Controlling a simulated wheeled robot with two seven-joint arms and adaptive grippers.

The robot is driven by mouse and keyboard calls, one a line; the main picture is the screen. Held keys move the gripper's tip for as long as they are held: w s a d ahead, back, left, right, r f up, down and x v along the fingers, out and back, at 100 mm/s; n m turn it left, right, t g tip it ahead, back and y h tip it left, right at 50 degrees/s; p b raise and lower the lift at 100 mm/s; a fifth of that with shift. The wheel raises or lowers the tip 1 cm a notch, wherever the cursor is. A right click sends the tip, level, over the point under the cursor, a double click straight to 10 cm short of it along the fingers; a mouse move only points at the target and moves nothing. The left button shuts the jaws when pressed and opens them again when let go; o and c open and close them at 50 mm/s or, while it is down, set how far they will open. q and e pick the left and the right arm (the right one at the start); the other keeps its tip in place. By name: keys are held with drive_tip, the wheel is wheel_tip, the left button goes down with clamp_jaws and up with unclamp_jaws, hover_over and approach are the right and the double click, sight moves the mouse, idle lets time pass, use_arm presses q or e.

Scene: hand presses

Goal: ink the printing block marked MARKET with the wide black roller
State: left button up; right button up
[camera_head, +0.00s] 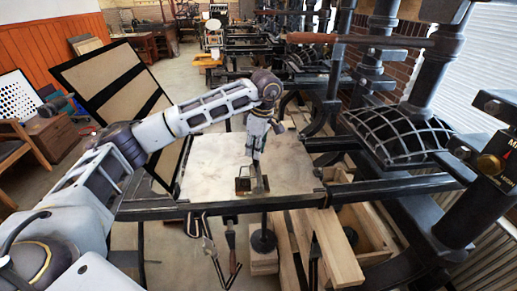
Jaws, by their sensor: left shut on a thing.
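My left gripper (258,158) points down over the pale flat bed of the near press (212,160), close to its front edge. It is shut on a small dark thing, mostly hidden by the fingers; I cannot tell for sure whether this is the wide black roller. No MARKET lettering is readable, so I cannot single out that block. My right gripper is out of view.
A hinged frame with tan panels (105,80) stands tilted up behind my left arm. The black press ironwork (400,135) crowds the right. Tools with handles (231,250) hang below the front rail. Wooden planks (335,250) stand below. The bed's left part is bare.

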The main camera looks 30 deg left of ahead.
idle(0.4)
use_arm(q)
drive_tip(key=shift+s+a+r+b, duration=0.15)
drive_tip(key=shift+s+a, duration=0.3)
drive_tip(key=shift+a, duration=0.3)
drive_tip(key=shift+s+a+f+b, duration=0.15)
drive_tip(key=shift+s+a, duration=0.3)
drive_tip(key=shift+a, duration=0.25)
drive_tip(key=shift+r, duration=0.1)
drive_tip(key=shift+a, duration=0.1)
drive_tip(key=shift+s+a+b, duration=0.2)
drive_tip(key=shift+s+a, duration=0.25)
drive_tip(key=shift+a, duration=0.25)
drive_tip(key=shift+s+a+b, duration=0.2)
drive_tip(key=shift+s+a, duration=0.25)
drive_tip(key=shift+a, duration=0.25)
drive_tip(key=shift+r+p, duration=1.55)
drive_tip(key=shift+r, duration=0.9)
drive_tip(key=shift+f, duration=0.1)
